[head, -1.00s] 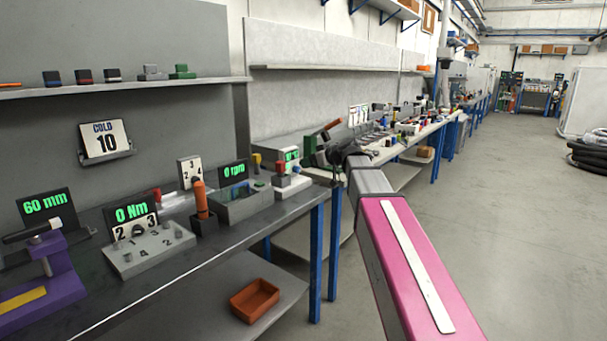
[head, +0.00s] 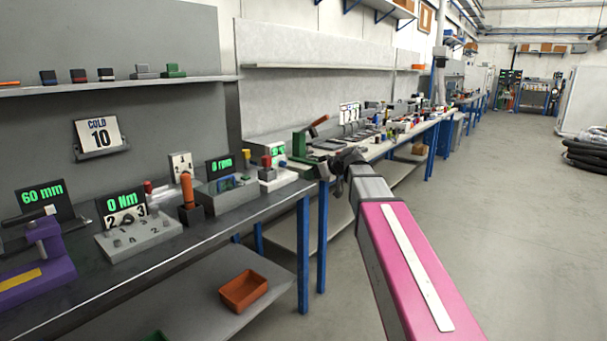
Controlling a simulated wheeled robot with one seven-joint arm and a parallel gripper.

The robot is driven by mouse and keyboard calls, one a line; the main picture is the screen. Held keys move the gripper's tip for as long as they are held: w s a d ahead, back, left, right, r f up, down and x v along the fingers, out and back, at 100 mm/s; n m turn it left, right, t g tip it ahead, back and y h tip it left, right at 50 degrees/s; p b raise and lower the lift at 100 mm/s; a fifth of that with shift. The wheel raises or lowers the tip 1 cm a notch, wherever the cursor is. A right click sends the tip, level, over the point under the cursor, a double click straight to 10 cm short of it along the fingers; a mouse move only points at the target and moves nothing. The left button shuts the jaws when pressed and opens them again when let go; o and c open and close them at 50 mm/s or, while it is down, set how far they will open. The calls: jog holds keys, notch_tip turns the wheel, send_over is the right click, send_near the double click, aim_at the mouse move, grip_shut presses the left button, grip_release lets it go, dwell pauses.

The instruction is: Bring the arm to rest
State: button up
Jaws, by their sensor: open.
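My arm (head: 402,262), pink with a white strip, reaches from the lower right toward the workbenches. My gripper (head: 338,160) is the dark part at its far end. It is small in the head view, in front of the gap between the near and far benches. It appears open with nothing in it, and seems apart from the bench tops. The fingertips are small and partly hidden by the arm's grey end.
The near bench (head: 190,253) on the left carries devices with green displays and a purple fixture (head: 38,265). An orange tray (head: 243,291) sits on its lower shelf. The far bench (head: 390,148) holds many small items.

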jog(key=s+d+f+m+g+h, duration=0.2)
jog(key=s+d+f, duration=0.3)
jog(key=s+f, duration=0.3)
jog(key=s+d+f+m+g+h, duration=0.3)
jog(key=s+f, duration=0.6)
jog(key=f, duration=0.6)
jog(key=s+d+f+m+g+h, duration=0.2)
jog(key=s+d+f+m+h, duration=0.2)
jog(key=s+f, duration=0.5)
notch_tip(320, 180, down, 3)
jog(key=d, duration=0.2)
jog(key=shift+s+d+f+g+h, duration=0.15)
jog(key=shift+s+d+g+h, duration=0.15)
jog(key=shift+h, duration=0.1)
